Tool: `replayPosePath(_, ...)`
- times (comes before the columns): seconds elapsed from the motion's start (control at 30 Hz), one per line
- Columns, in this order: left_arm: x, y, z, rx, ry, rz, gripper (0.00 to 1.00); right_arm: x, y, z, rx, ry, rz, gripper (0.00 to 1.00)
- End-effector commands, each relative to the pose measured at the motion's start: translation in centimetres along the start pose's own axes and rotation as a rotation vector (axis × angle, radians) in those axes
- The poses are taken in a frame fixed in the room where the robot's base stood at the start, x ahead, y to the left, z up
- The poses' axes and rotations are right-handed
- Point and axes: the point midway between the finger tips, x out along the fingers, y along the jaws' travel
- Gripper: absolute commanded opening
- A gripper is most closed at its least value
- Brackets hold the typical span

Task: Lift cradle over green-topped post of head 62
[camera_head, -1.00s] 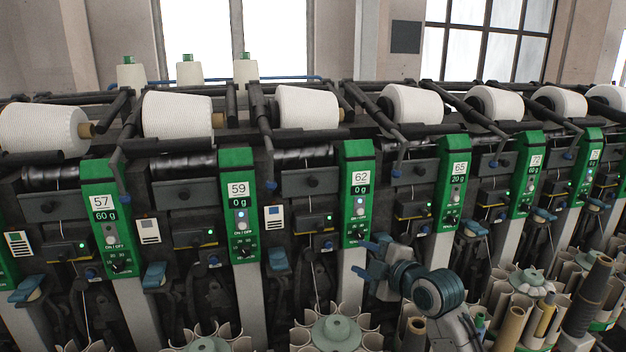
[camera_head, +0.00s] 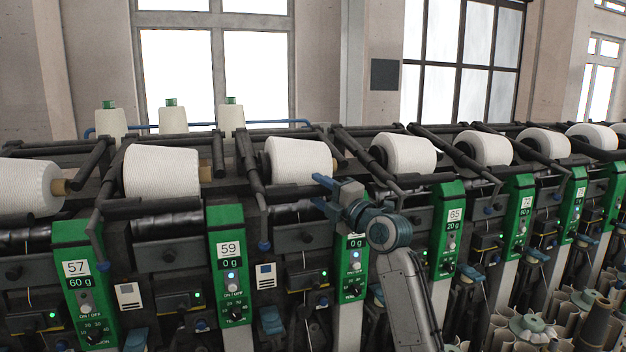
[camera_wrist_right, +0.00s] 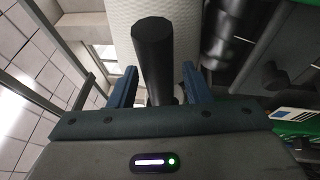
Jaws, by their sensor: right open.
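The green-topped post of head 62 (camera_head: 354,262) stands mid-picture in the head view, its number plate hidden behind my right gripper (camera_head: 322,192). My gripper is raised in front of the post's top, just below and right of a white cone (camera_head: 300,160). In the right wrist view, my right gripper (camera_wrist_right: 158,88) is open. A thick black bar (camera_wrist_right: 152,55), apparently part of the cradle, stands between the blue fingers, with the white cone (camera_wrist_right: 180,20) behind it. I see no clear contact with the bar. My left gripper is out of view.
Posts 59 (camera_head: 232,275) and 65 (camera_head: 447,230) flank this head. A hanging black lever with a blue tip (camera_head: 264,245) is to the left. More white cones line the machine top. Tube magazines (camera_head: 533,330) stand at the lower right.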

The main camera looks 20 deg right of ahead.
Motion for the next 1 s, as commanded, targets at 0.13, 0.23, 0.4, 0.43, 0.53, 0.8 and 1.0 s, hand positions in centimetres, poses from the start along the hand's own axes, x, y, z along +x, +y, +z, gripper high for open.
replayPosePath(0.13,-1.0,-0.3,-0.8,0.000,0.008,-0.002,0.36,2.0,0.2,0.0,0.003,0.000,-0.001,0.44)
replayPosePath(0.23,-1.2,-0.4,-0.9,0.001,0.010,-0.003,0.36,2.6,0.1,0.0,0.002,0.000,0.000,0.44)
replayPosePath(0.4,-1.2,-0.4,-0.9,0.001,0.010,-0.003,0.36,2.9,0.0,0.0,0.001,0.000,0.001,0.44)
replayPosePath(0.43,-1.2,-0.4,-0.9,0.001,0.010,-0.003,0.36,2.8,0.0,0.0,0.001,0.000,0.000,0.44)
replayPosePath(0.53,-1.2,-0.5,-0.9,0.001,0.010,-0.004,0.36,2.8,-0.1,0.0,0.001,0.000,0.000,0.44)
replayPosePath(0.8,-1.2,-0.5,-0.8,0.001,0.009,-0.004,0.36,2.8,-0.1,0.0,0.001,0.000,0.000,0.00)
replayPosePath(1.0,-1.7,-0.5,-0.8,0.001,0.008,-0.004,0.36,2.9,0.5,0.0,0.003,0.001,-0.008,0.00)
